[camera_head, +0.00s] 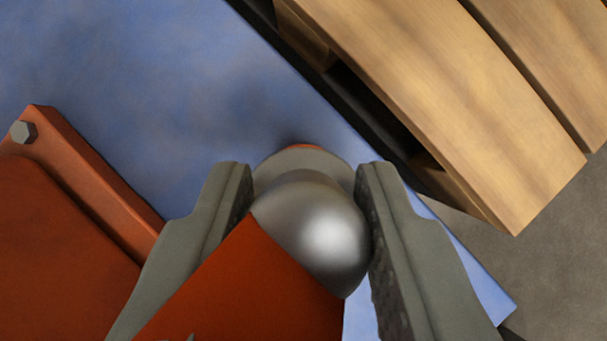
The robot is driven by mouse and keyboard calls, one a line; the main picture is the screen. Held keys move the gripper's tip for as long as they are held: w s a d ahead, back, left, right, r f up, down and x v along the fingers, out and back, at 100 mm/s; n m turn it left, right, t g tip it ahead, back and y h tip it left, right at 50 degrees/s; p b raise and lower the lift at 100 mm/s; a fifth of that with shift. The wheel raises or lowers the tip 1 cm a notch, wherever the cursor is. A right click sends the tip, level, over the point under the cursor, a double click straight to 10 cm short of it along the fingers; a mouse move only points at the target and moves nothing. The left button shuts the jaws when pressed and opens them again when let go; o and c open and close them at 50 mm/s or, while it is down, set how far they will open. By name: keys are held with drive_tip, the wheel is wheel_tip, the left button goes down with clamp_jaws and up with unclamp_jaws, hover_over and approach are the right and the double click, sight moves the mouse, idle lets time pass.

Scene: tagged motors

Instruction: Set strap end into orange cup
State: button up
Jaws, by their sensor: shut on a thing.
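My gripper (306,182) points away from the camera, its two grey fingers closed on a shiny rounded metal end (318,230). An orange-red band (245,290) runs from this metal end toward the lower left; together they look like the strap end. A pale grey rounded rim (302,159) shows just beyond the metal end, between the fingertips. A thin sliver of orange (304,147) shows at its far edge. I cannot tell whether this is the orange cup or part of the held piece. No other cup shows clearly.
A blue surface (150,70) lies below. An orange-red housing (60,245) with a raised flange and a grey hex bolt (23,132) stands at the left. A wooden pallet (450,90) fills the upper right, close to the blue surface's dark edge. Grey floor (560,270) shows at the right.

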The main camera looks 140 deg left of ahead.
drive_tip(key=shift+f, duration=2.1)
drive_tip(key=shift+f, duration=0.35)
drive_tip(key=o, duration=1.1)
drive_tip(key=shift+r, duration=0.5)
drive_tip(key=v, duration=1.1)
drive_tip(key=shift+s+a+r, duration=0.2)
drive_tip(key=shift+r, duration=0.05)
